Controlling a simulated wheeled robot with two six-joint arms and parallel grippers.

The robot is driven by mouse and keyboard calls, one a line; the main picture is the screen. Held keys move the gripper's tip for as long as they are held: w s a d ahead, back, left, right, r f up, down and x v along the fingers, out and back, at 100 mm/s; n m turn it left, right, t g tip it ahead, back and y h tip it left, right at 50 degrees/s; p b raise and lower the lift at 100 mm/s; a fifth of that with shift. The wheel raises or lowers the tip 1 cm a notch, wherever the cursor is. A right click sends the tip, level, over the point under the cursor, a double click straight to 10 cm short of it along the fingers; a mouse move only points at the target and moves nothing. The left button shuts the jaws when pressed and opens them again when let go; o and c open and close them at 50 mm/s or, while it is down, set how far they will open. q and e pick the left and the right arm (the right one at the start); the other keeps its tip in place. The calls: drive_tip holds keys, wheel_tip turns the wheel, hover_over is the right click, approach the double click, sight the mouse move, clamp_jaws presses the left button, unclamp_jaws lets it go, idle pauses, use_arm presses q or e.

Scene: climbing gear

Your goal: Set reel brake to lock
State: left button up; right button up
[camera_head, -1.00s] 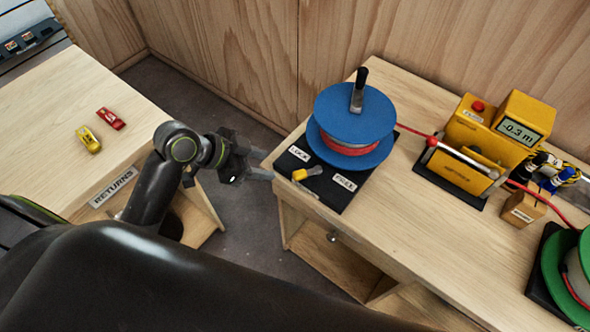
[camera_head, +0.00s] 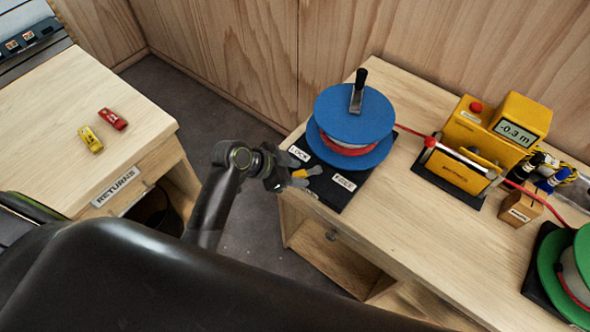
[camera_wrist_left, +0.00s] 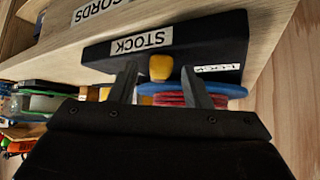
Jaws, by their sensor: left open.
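The blue reel (camera_head: 352,117) with red line and a black crank handle stands on a black base (camera_head: 329,190). The base carries a LOCK label (camera_head: 299,153) and a FREE label (camera_head: 344,181). The yellow-tipped brake lever (camera_head: 314,170) lies between these labels; its exact setting is unclear, as the gripper partly covers it. My left gripper (camera_head: 301,178) is open at the base's left edge, by the lever tip. In the left wrist view the yellow lever tip (camera_wrist_left: 161,67) appears between the open fingers, with no clear contact. My right gripper is not in view.
Red line runs from the reel to a yellow meter (camera_head: 470,150) reading -0.3 m. A green reel (camera_head: 572,270) stands at the right. A returns table (camera_head: 60,140) with two small devices is at the left, across a floor gap.

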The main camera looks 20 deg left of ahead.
use_arm(q)
drive_tip(key=shift+c, duration=0.4)
clamp_jaws()
drive_tip(key=shift+w+a+f+m+g+h+b, duration=0.1)
drive_tip(key=shift+w+a+m+g+h+b, duration=0.2)
drive_tip(key=shift+m, duration=0.2)
drive_tip(key=shift+w+a+m+g+h+b, duration=0.15)
drive_tip(key=shift+w+m+g+h, duration=0.1)
drive_tip(key=shift+m+g, duration=0.2)
drive_tip(key=shift+w+m+g, duration=0.1)
drive_tip(key=shift+m+g, duration=0.15)
drive_tip(key=shift+m, duration=0.2)
drive_tip(key=shift+o, duration=0.4)
unclamp_jaws()
drive_tip(key=shift+r, duration=0.2)
